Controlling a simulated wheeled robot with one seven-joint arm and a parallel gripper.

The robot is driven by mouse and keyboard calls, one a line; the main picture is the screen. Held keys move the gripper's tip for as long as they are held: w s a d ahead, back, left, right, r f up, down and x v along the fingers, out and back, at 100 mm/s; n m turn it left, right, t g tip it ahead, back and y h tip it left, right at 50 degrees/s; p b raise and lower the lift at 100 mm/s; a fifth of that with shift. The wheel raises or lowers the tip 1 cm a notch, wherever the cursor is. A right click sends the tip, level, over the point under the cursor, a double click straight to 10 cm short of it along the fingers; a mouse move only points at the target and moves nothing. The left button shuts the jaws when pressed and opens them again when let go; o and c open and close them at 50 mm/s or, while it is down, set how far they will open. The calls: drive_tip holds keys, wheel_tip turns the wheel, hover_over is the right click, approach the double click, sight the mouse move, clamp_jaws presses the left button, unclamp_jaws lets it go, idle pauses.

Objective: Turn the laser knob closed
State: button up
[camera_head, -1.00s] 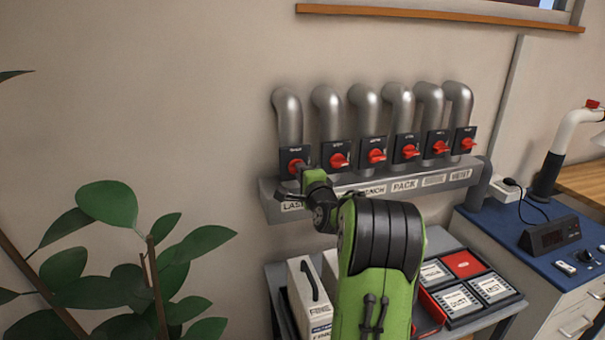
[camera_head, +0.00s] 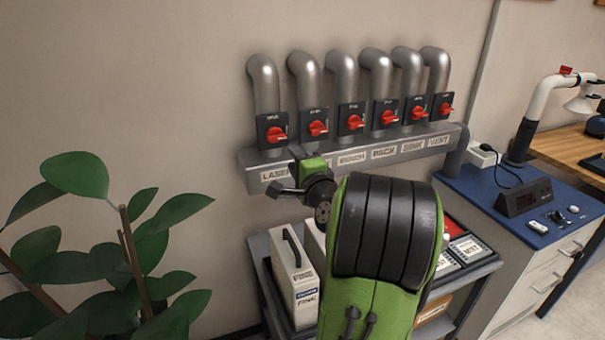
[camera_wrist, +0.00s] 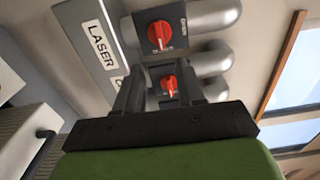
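The laser knob (camera_head: 274,134) is the leftmost red knob in the head view, on a black square plate below a grey pipe and above the LASER label (camera_head: 277,173). In the wrist view the knob (camera_wrist: 160,34) shows in full beside that label, beyond my fingertips. My gripper (camera_head: 298,152) is below and right of the knob in the head view, apart from it, its fingers hard to make out there. In the wrist view my gripper (camera_wrist: 160,78) has its two dark fingers spread with nothing held; the second red knob (camera_wrist: 168,85) shows between them.
Several similar red knobs (camera_head: 351,122) continue rightward along the labelled grey ledge (camera_head: 410,147). Below stands a cart with white cases (camera_head: 292,275). A leafy plant (camera_head: 110,265) is at left. A blue-topped bench (camera_head: 480,190) is at right.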

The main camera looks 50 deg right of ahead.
drive_tip(key=v, duration=0.4)
drive_tip(key=shift+s+a+b, duration=0.2)
drive_tip(key=shift+s+b, duration=0.1)
